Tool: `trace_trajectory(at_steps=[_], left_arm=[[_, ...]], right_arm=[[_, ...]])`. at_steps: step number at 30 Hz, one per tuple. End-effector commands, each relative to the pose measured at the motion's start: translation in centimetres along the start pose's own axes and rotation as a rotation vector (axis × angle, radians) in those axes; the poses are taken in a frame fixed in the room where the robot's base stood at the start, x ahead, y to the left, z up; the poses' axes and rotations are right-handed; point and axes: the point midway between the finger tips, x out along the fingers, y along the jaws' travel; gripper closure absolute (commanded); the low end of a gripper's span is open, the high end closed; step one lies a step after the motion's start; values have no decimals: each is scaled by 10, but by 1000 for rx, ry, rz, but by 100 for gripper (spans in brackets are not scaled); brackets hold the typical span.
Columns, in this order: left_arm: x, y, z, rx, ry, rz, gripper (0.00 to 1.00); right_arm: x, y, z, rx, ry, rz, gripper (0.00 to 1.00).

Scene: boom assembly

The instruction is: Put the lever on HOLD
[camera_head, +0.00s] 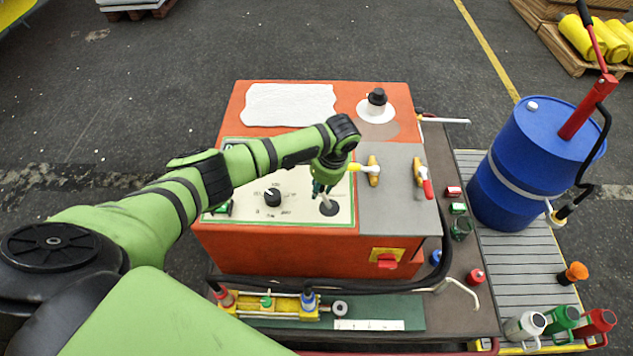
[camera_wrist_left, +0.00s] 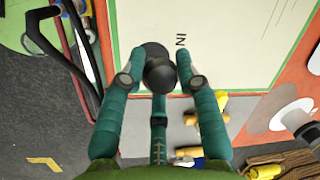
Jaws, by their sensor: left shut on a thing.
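The lever (camera_head: 326,202) rises from a dark round base on the cream panel (camera_head: 292,216) of the orange machine box. In the wrist view its black ball knob (camera_wrist_left: 158,72) sits between the teal fingers. My left gripper (camera_head: 321,188) comes down from above and is shut on the lever near its top. The panel prints IN beside the lever in the wrist view; a HOLD mark cannot be read, as my arm hides part of the panel. My right gripper is not in view.
A black rotary knob (camera_head: 272,197) is left of the lever on the panel. A blue drum (camera_head: 535,160) with a red pump stands further right. A black hose (camera_head: 350,285) runs along the front.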

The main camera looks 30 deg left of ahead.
Motion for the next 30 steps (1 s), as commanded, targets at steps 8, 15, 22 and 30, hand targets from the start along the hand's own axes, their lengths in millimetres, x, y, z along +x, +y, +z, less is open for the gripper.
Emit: trace_trajectory(at_steps=[8,15,22,30], left_arm=[[0,2,-2,5,8,6,100],[-1,3,-3,7,11,8,100],[-1,4,-4,8,15,10,100],[-4,6,-6,9,18,11,100]], right_arm=[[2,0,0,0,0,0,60],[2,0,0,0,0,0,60],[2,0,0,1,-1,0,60],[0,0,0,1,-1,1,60]])
